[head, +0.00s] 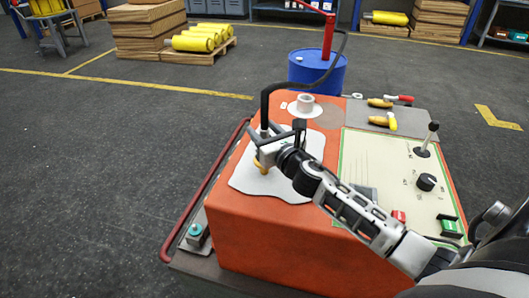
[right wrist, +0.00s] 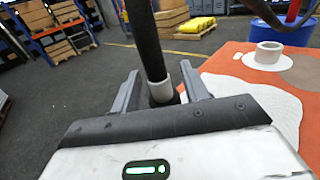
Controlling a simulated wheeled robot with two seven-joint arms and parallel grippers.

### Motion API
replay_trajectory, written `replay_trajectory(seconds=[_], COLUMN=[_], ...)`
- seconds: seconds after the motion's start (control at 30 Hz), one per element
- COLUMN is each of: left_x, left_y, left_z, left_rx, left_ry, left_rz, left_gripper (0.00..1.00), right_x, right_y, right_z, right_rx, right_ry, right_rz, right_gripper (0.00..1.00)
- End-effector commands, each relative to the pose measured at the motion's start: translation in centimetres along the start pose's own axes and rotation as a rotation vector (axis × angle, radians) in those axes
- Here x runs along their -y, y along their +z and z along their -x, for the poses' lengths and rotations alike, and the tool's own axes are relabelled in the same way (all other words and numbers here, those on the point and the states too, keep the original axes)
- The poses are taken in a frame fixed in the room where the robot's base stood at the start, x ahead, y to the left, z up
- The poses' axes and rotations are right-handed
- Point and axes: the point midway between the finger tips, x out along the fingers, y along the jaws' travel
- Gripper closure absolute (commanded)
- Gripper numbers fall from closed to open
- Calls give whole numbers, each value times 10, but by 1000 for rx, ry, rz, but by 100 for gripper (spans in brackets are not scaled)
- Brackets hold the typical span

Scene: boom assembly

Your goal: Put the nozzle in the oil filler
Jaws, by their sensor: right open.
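The nozzle (head: 265,108) is a dark tube on the end of a black hose (head: 310,85). It stands roughly upright over the left part of the orange machine's top, above a white patch. A yellow piece (head: 260,166) shows below the gripper. My right gripper (head: 262,140) is open around the nozzle. In the right wrist view the dark tube (right wrist: 150,45) and a pale collar pass between its spread fingers (right wrist: 160,78); contact cannot be told. The oil filler (head: 305,101) is a short white collar on the machine top, behind the gripper; it also shows in the right wrist view (right wrist: 268,54). My left gripper is out of view.
A blue drum (head: 318,75) with a red pump (head: 328,38) stands behind the machine (head: 290,235). A grey mat (head: 415,122) with tools lies at the back right. A control panel (head: 390,165) with a lever and knob covers the right side. Open floor lies left.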

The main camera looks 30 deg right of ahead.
Motion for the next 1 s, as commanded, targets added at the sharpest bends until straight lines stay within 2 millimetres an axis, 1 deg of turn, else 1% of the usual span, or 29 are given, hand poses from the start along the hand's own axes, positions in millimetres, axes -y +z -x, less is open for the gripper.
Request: replay_trajectory(seconds=[0.03, 0.07, 0.1, 0.17, 0.2, 0.23, 0.53, 0.67, 0.77, 0.87, 0.97, 1.0], left_x=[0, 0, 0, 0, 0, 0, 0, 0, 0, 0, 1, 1], left_y=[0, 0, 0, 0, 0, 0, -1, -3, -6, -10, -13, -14], left_z=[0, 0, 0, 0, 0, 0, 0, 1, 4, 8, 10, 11], left_rx=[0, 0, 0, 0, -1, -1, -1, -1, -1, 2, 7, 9], left_ry=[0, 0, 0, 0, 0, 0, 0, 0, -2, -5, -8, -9], left_rz=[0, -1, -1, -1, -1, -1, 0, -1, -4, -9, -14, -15], left_gripper=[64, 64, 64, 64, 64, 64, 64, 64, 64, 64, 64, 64], right_x=[0, 0, 0, 0, 0, 0, 0, 0, 0, 0, -8, -12], right_y=[0, 0, 0, 0, 0, 0, 2, 7, 17, 36, 55, 65], right_z=[0, 0, 0, 0, 0, 0, 0, 0, 0, 0, 14, 21], right_rx=[0, 0, 0, 0, 0, 0, 3, 5, 6, 7, 6, 5], right_ry=[0, 0, 0, 0, 0, 0, 0, 0, 2, 3, 6, 6], right_rz=[0, 0, 0, 0, 0, 0, 1, 2, 3, 6, 4, 5], right_gripper=[55, 58, 69, 86, 97, 100, 100, 100, 100, 100, 100, 100])
